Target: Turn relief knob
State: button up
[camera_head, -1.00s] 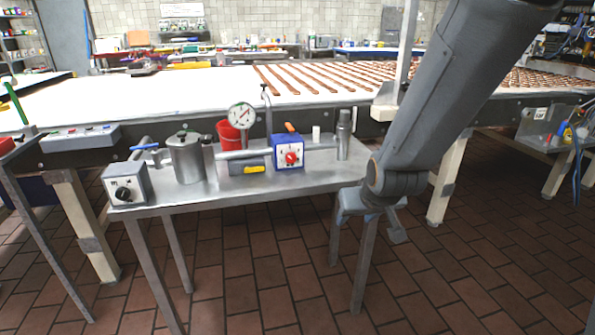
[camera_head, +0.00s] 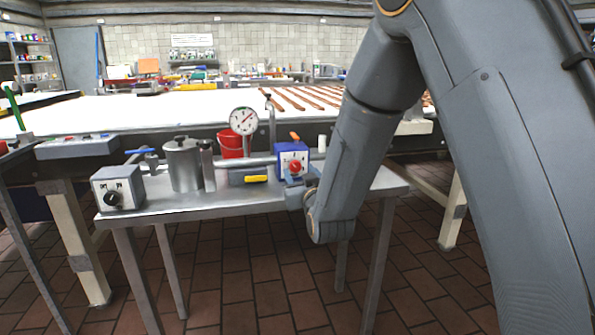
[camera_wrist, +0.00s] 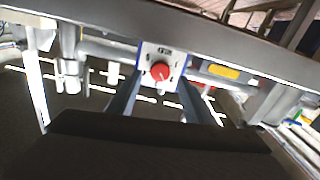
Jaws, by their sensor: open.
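A blue box (camera_head: 283,150) with a white face carries a round red knob (camera_head: 295,167) and stands on the steel side table (camera_head: 225,204). The red knob also shows in the wrist view (camera_wrist: 160,71), in the middle of its white panel. My gripper (camera_wrist: 158,90) is open and empty, with one finger on each side of the knob in the wrist view. In the head view my gripper (camera_head: 294,190) is at the front of the blue box, just below the knob. I cannot tell whether the fingers touch the knob.
A dial gauge (camera_head: 243,121), a yellow handle (camera_head: 256,179), a red bucket (camera_head: 231,145) and a metal canister (camera_head: 183,165) stand left of the box. A grey box with a black knob (camera_head: 111,199) is at the table's left end. Floor in front is clear.

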aim_at(296, 166)
jog(key=shift+x, duration=1.9)
jog(key=c, duration=1.1)
jog(key=shift+o, duration=0.2)
jog(key=shift+m+b, duration=0.4)
jog(key=shift+m, duration=2.4)
